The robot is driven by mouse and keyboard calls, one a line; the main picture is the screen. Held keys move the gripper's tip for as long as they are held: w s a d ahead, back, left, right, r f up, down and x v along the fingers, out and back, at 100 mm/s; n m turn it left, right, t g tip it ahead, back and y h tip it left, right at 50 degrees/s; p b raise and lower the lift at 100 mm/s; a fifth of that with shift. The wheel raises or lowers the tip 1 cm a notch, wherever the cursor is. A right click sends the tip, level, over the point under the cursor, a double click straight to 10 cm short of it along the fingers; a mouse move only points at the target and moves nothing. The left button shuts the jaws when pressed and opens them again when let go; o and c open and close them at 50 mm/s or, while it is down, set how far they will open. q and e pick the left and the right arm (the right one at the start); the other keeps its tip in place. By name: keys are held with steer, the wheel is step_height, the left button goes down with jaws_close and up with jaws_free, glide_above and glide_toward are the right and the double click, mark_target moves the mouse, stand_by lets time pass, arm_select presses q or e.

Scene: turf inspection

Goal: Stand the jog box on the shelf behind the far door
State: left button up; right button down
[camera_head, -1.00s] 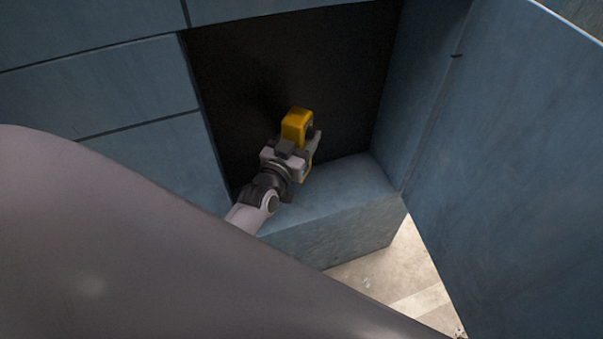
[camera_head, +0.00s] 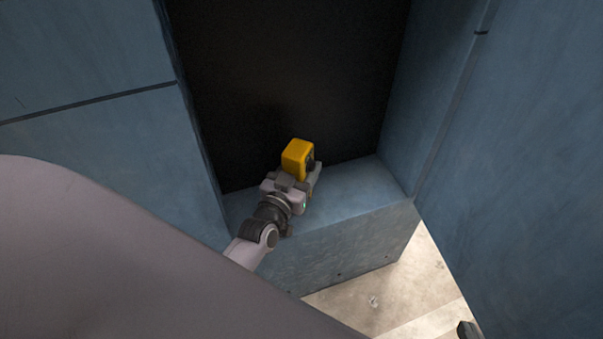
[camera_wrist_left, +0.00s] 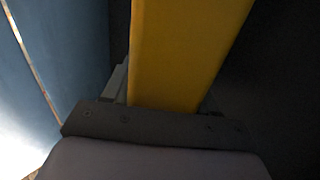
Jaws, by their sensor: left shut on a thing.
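The jog box (camera_head: 296,158) is a yellow block with a dark part on its right side. My left gripper (camera_head: 303,181) is shut on it, inside the recess. The yellow body also fills the middle of the left wrist view (camera_wrist_left: 185,55). The box is over the blue shelf (camera_head: 350,195); I cannot tell whether its underside touches. The gripper hides its lower part. A blue door panel (camera_head: 530,170) stands open at the right. A small dark tip at the bottom right edge appears to be my right gripper (camera_head: 467,330); its jaws cannot be made out.
The dark back wall (camera_head: 290,70) closes the recess. Blue panels (camera_head: 90,140) flank it on the left, and a blue side wall (camera_head: 430,90) on the right. The shelf is bare to the right of the gripper. Pale floor (camera_head: 385,295) shows below.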

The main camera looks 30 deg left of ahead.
arm_select(q)
steer(key=shift+f, duration=0.2)
steer(key=o, duration=1.3)
steer(key=shift+f, duration=0.1)
steer(key=shift+o, duration=0.2)
steer(key=shift+s, duration=0.1)
